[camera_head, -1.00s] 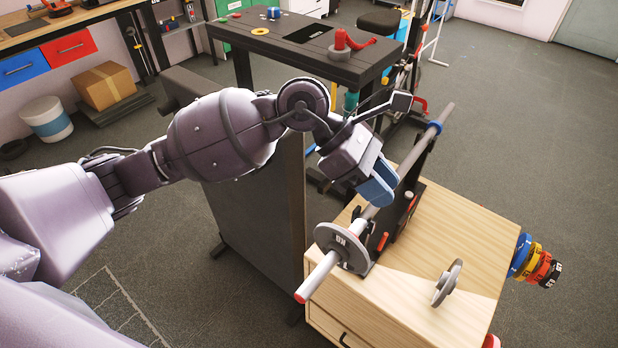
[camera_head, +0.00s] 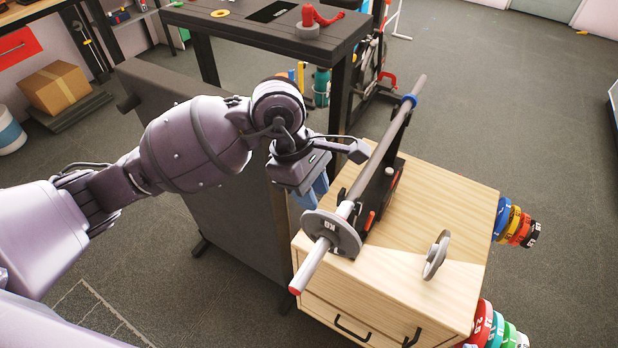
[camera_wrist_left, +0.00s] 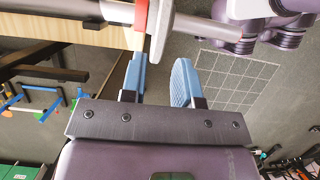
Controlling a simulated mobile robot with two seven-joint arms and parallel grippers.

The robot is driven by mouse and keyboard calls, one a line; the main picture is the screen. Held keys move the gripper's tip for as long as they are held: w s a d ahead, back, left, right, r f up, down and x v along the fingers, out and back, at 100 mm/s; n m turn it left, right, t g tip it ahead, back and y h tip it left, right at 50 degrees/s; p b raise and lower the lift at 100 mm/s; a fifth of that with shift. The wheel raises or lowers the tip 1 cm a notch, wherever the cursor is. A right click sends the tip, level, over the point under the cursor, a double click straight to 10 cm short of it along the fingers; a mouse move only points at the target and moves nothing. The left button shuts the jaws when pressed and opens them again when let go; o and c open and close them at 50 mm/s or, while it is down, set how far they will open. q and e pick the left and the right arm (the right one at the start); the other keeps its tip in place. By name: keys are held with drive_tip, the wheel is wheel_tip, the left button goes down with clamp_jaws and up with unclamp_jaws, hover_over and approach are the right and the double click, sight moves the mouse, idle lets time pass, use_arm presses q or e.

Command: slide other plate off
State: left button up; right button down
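A grey weight plate (camera_head: 332,232) is on the near end of a steel bar (camera_head: 311,266), just outside the black stand (camera_head: 376,195). A second grey plate (camera_head: 436,255) stands alone on the wooden cabinet top, off the bar. My left gripper (camera_head: 312,194) is left of the bar, just behind the mounted plate. In the left wrist view its blue fingers (camera_wrist_left: 160,72) are spread with nothing between them. The mounted plate shows edge-on there (camera_wrist_left: 160,28), close to the tip of the left finger; whether they touch I cannot tell. My right gripper is not in view.
The wooden cabinet (camera_head: 440,210) carries the stand. Coloured plates hang on its right side (camera_head: 515,222) and lower right (camera_head: 492,328). A dark panel (camera_head: 235,215) stands close to its left. A dark table (camera_head: 270,35) is behind. Open floor lies to the right.

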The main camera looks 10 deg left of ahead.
sight(320, 212)
use_arm(q)
drive_tip(key=b+x, duration=0.1)
drive_tip(key=x, duration=0.2)
drive_tip(key=shift+b+x, duration=0.5)
drive_tip(key=shift+x, duration=0.85)
drive_tip(key=shift+f, duration=0.3)
drive_tip(key=shift+d, duration=0.1)
drive_tip(key=shift+c, duration=0.4)
clamp_jaws()
